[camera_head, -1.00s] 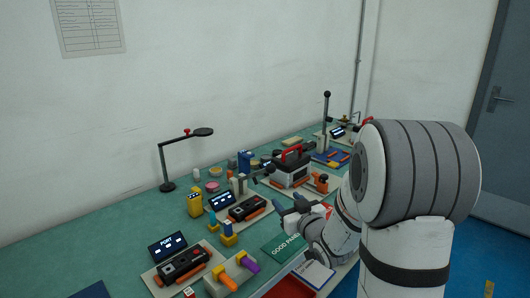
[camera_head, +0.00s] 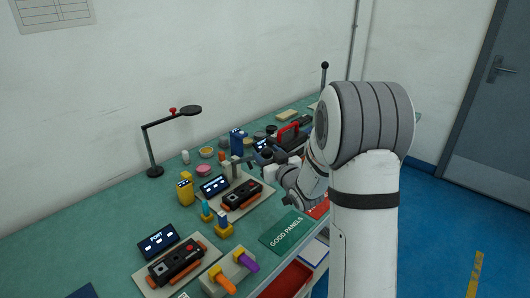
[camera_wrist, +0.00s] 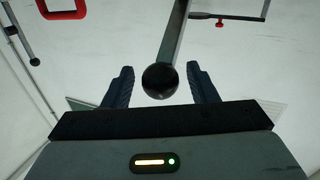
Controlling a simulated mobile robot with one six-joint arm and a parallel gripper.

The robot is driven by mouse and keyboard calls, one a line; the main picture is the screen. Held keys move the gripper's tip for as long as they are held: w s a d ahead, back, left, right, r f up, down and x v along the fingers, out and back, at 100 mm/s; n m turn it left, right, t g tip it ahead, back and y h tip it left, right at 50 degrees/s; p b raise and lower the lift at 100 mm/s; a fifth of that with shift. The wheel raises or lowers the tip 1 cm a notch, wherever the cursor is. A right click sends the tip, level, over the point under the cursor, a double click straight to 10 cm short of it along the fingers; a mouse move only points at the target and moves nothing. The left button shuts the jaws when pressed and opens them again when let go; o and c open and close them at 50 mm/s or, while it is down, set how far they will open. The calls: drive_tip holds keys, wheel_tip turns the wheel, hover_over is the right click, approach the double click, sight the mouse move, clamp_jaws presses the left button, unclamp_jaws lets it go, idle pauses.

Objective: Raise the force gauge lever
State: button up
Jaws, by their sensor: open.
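The force gauge lever is a grey bar ending in a black ball (camera_wrist: 160,80). In the wrist view the ball sits between the fingertips of my gripper (camera_wrist: 160,82), with gaps on both sides and no visible contact. The fingers are open and hold nothing. In the head view my gripper (camera_head: 272,167) is beside the lever's black ball (camera_head: 267,157), to the right of a small upright stand (camera_head: 236,171). My arm hides part of this area, and the exact contact cannot be told there.
A red-handled case (camera_head: 288,133) stands behind my gripper. A tall lever with a black ball (camera_head: 325,66) rises farther back. A green "GOOD PANELS" mat (camera_head: 285,232) lies near the front edge.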

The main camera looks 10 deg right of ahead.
drive_tip(key=shift+w+a, duration=0.1)
drive_tip(key=shift+w, duration=0.2)
clamp_jaws()
idle(0.5)
